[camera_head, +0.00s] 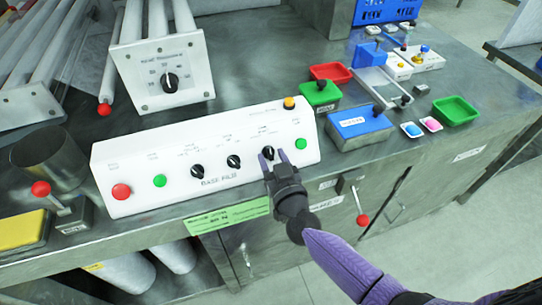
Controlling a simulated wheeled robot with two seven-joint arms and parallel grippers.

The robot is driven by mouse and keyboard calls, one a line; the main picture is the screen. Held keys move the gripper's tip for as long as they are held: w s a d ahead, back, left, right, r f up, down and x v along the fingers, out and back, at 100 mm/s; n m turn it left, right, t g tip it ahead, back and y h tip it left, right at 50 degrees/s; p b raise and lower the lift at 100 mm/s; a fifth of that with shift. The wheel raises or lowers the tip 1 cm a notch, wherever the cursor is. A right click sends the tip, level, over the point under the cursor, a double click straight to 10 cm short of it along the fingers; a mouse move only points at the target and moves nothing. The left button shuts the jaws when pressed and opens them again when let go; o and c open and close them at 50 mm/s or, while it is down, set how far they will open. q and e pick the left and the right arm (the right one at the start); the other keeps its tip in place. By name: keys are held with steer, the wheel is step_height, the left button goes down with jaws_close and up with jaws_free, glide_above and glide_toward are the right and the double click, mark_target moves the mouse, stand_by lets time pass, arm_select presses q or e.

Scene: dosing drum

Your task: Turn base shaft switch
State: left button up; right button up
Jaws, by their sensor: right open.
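A white control panel box (130,167) stands along the front of the metal table. It carries a red button (121,191), two green buttons (159,181) and several black rotary switches. Two black switches, the left one (197,171) and the middle one (233,162), show uncovered. The right-hand black switch (268,153) sits between the fingertips of my right gripper (273,160). The small panel labels are too blurred to read. My left gripper is not in view.
A white box with a black dial (169,82) stands behind the panel. Blue (358,125), red (330,72) and green (455,110) containers lie to the right. A metal cup (50,159) and a red-knobbed lever (42,189) are at the left. Another red-knobbed lever (362,219) sticks out from the table front.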

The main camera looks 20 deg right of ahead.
steer(key=shift+w, duration=0.55)
steer(key=shift+c, duration=0.3)
jaws_close()
steer(key=shift+a+r+m+h+p, duration=0.1)
steer(key=shift+m+h+p, duration=1.1)
steer(key=shift+m, duration=0.9)
steer(key=shift+m+g+h+p, duration=0.4)
steer(key=shift+m+g+h, duration=0.3)
steer(key=shift+m+h, duration=0.95)
steer(key=shift+m+y, duration=0.35)
steer(key=shift+m, duration=0.1)
